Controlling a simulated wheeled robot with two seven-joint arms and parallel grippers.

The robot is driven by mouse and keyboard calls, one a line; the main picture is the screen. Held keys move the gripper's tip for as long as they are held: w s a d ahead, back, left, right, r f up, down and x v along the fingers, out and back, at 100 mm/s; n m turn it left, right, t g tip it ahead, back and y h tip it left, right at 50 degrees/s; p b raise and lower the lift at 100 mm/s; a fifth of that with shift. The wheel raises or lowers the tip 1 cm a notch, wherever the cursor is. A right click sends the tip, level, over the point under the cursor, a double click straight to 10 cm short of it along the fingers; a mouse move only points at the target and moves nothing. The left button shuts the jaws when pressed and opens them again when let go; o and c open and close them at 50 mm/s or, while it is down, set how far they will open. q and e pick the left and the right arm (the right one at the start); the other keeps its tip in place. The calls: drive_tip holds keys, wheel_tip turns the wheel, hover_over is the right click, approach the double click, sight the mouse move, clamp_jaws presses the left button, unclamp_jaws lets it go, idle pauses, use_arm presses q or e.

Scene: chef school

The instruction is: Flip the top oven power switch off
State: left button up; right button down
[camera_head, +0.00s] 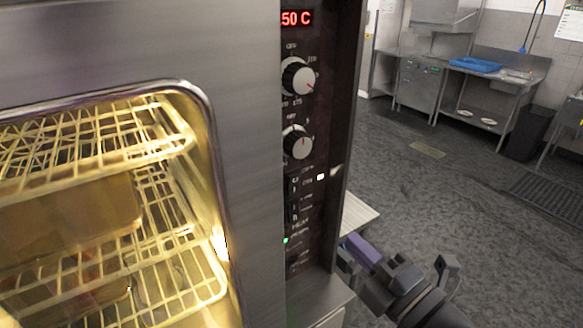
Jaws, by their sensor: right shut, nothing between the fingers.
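The oven control panel (315,130) is dark and runs down the right side of the steel oven front. A green light (285,240) glows low on the panel and a white light (320,177) shows beside the switches. My right gripper (350,253) is shut and empty, low and to the right of the panel, apart from the switches. My left gripper is out of view.
The red display (296,19) reads "50 C", cut off at the left. The upper knob (298,77) and lower knob (297,142) stick out above the switches. The lit oven window (215,200) shows racks with food. Open floor (430,195) lies right; steel counters stand behind.

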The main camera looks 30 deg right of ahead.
sight(293, 181)
drive_tip(key=w+p, duration=0.1)
drive_tip(key=w, duration=0.3)
drive_tip(key=w+r+p, duration=0.1)
drive_tip(key=w, duration=0.3)
drive_tip(key=w+a+p, duration=0.1)
drive_tip(key=w, duration=0.3)
drive_tip(key=shift+w+r, duration=0.35)
drive_tip(key=shift+w, duration=0.05)
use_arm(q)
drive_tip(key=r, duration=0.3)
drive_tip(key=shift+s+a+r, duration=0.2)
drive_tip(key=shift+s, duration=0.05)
use_arm(e)
drive_tip(key=shift+w, duration=0.3)
